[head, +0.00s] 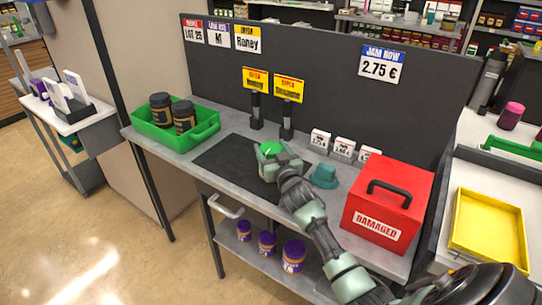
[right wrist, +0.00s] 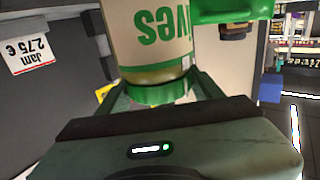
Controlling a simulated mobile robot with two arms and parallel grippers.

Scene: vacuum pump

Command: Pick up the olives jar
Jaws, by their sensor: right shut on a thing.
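The olives jar shows large in the right wrist view (right wrist: 152,35), with a cream label, green upside-down lettering and a green lid. In the head view only its green lid (head: 270,148) shows clearly, over the dark mat (head: 222,160) on the counter. My right gripper (head: 269,161) is shut on the jar near its lid, one finger on each side, as the right wrist view also shows (right wrist: 160,90). The gripper hides most of the jar in the head view, and I cannot tell whether its base touches the mat. My left gripper is out of view.
A green tray (head: 205,133) with two dark jars (head: 172,112) stands left on the counter. A red DAMAGED box (head: 412,185) and a teal object (head: 324,176) are to the right. Two sign posts (head: 256,110) and small price cards (head: 320,140) stand behind. Purple jars (head: 267,242) sit below.

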